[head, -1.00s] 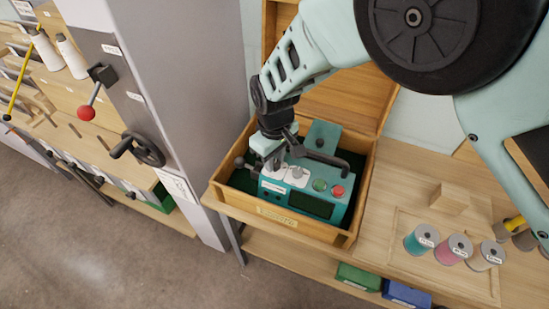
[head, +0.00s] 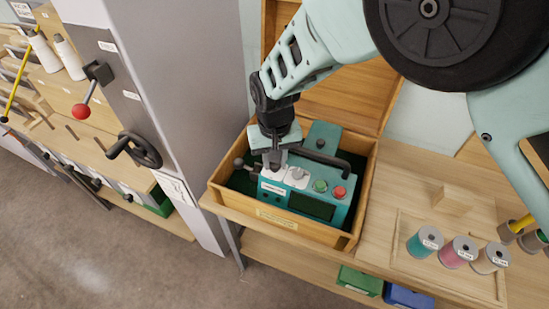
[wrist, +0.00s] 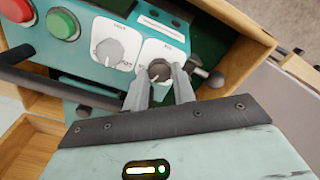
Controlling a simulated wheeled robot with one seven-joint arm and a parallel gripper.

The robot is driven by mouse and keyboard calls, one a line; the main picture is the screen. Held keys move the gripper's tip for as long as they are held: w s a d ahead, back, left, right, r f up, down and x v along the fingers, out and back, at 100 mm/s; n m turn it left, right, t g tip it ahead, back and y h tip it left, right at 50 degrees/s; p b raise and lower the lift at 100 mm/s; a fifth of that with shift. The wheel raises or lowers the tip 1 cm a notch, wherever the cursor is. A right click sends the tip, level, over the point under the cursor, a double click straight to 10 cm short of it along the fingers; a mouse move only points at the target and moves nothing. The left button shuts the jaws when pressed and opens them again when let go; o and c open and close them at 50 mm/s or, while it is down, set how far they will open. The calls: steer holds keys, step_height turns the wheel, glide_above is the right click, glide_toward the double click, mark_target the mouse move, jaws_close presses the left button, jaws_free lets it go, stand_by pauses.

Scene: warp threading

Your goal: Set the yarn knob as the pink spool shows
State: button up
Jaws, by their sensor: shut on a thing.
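A teal control box (head: 330,190) sits in an open wooden case. My gripper (head: 272,168) points down and is shut on the left knob in the head view; the wrist view shows that knob (wrist: 158,70) between the two fingertips (wrist: 160,82). The other knob (head: 298,174) stands free beside it, also in the wrist view (wrist: 110,51). The plate labels are too small to read for sure. The pink spool (head: 459,252) stands on the bench at right, its label unreadable.
The wooden case (head: 345,239) rises around the box. A dark handle bar (head: 325,158), green button (head: 320,186) and red button (head: 340,192) are close to my gripper. A teal spool (head: 425,242) and a pale spool (head: 491,258) flank the pink one.

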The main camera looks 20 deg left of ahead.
steer(key=shift+r, duration=0.1)
steer(key=o, duration=0.7)
step_height(320, 180, up, 17)
steer(key=b, duration=0.3)
steer(key=shift+r, duration=0.2)
steer(key=s+d, duration=0.9)
steer(key=d, duration=0.5)
steer(key=s+d+f+n, duration=0.1)
steer(key=s+d, duration=0.8)
steer(key=d, duration=0.5)
steer(key=shift+y, duration=0.3)
